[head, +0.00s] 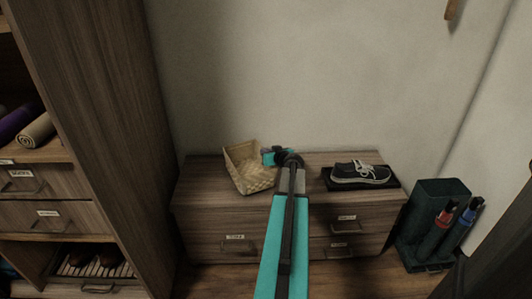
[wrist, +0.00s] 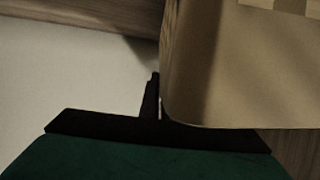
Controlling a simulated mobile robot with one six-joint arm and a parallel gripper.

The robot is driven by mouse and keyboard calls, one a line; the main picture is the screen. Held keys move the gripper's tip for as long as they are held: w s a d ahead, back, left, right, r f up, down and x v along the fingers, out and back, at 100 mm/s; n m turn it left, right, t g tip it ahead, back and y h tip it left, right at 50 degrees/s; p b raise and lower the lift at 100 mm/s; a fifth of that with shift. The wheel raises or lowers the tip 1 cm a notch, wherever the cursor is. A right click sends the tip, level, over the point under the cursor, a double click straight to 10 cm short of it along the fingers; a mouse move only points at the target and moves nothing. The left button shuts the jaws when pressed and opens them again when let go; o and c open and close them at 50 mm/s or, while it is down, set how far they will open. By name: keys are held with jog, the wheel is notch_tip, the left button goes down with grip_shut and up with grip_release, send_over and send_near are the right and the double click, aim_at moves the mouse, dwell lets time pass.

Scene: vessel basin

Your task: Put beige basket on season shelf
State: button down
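The beige basket (head: 250,178) is a woven, open-topped box above the left part of the low dresser, and it looks tilted. I cannot tell whether it touches the dresser top. My gripper (head: 270,156) is at the basket's right side. In the wrist view the basket wall (wrist: 240,75) fills the right side, close to the lens. One dark finger of my gripper (wrist: 158,95) lies near the middle against the wall's edge; the other is hidden behind the wall. The gripper appears shut on the wall. A tall wooden shelf unit (head: 95,110) stands at left; its small labels are unreadable.
The dresser (head: 205,195) has labelled drawers. A dark shoe (head: 360,172) sits on a black tray (head: 393,183) at its right. A dark green holder (head: 425,205) with umbrellas stands on the floor. Rolled mats (head: 38,131) lie on a left shelf.

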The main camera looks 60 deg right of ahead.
jog(key=shift+f, duration=0.15)
jog(key=c, duration=2)
grip_release()
jog(key=shift+r, duration=0.25)
jog(key=v, duration=1.2)
jog(key=shift+p, duration=0.3)
jog(key=shift+o, duration=0.7)
